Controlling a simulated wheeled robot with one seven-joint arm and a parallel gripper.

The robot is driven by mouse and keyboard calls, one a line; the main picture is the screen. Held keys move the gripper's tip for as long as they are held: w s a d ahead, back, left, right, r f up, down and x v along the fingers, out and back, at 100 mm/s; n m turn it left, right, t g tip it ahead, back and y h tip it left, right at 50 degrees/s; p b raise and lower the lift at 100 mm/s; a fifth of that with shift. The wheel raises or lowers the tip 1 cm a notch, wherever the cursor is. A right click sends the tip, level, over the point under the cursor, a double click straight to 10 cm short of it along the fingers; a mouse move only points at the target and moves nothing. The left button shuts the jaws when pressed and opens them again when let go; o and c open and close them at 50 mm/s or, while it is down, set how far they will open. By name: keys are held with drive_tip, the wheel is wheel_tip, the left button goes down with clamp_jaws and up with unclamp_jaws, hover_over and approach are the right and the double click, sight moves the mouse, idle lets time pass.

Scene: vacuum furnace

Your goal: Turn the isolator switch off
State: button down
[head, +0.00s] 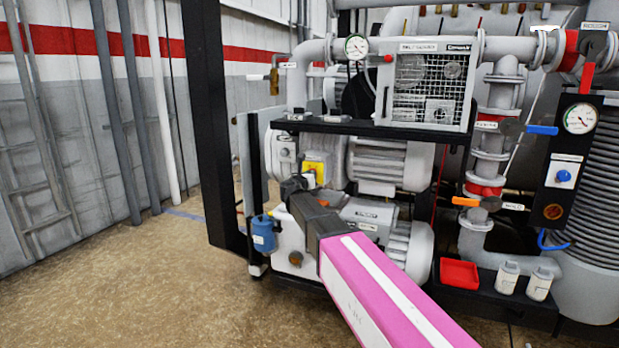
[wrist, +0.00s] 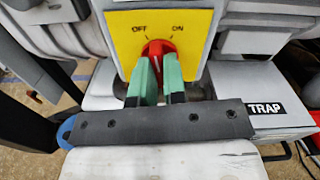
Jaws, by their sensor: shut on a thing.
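The isolator switch is a red rotary knob (wrist: 157,48) on a yellow plate (wrist: 190,25) marked OFF at left and ON at right, seen in the wrist view. My gripper (wrist: 156,68) is shut on the red knob, with a green finger on each side of it. The knob's lower part is hidden by the fingers, and I cannot tell which mark it points to. In the head view the yellow plate (head: 318,167) shows on the pump unit, with my gripper (head: 296,186) in front of it. The knob is mostly hidden there.
A blue canister (head: 264,234) hangs at the left of the pump unit. A mesh-fronted grey box (head: 432,85) stands above. A red tray (head: 459,274) and two white containers sit at lower right. The floor (head: 130,280) at left is clear.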

drive_tip(key=shift+n, duration=2)
drive_tip(key=c, duration=1.2)
unclamp_jaws()
drive_tip(key=v, duration=1.1)
